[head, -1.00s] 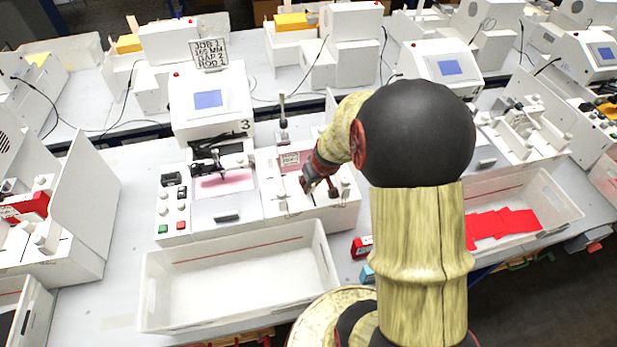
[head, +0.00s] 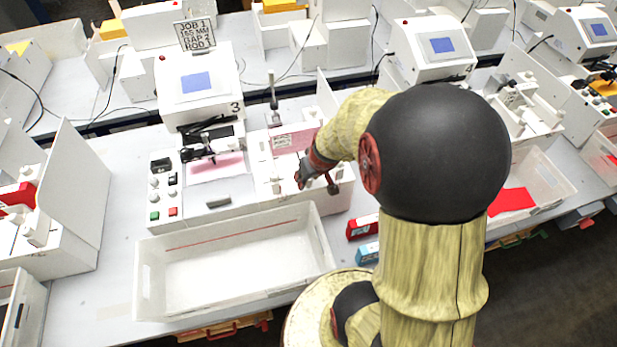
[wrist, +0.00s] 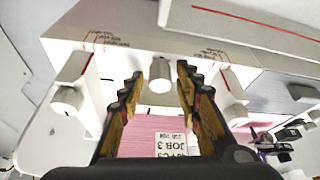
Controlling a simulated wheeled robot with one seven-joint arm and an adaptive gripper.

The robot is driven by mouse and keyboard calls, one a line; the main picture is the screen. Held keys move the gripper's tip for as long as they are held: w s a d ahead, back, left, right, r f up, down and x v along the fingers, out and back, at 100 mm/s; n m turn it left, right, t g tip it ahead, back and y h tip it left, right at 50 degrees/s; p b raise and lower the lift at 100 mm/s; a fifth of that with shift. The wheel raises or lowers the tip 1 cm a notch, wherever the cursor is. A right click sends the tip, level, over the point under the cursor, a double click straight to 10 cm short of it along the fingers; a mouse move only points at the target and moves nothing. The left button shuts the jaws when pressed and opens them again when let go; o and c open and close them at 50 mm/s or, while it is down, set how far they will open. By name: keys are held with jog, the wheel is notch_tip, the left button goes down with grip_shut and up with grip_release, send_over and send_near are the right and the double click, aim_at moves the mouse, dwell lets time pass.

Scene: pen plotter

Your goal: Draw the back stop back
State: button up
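The white feeder unit (head: 325,203) of machine 3 holds a pink stack (head: 295,140), with an upside-down JOB 3 label in the wrist view (wrist: 170,145). A white round knob (wrist: 160,75) stands on this unit, in front of the pink stack. I cannot tell for certain that it belongs to the back stop. My gripper (wrist: 160,72) is open, with one dark, ridged finger on each side of the knob and visible gaps. In the head view, my gripper (head: 316,182) is low over the unit, and my wrist hides part of it.
White side knobs (wrist: 67,100) and (wrist: 235,114) flank the fingers. An upright lever (head: 273,100) stands behind the unit. The control panel (head: 165,190) is to the left. An empty white tray (head: 235,305) lies in front, with red (head: 362,227) and blue (head: 368,252) boxes beside it.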

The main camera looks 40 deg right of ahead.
jog(key=shift+o, duration=0.4)
jog(key=v, duration=1.2)
dwell(0.3)
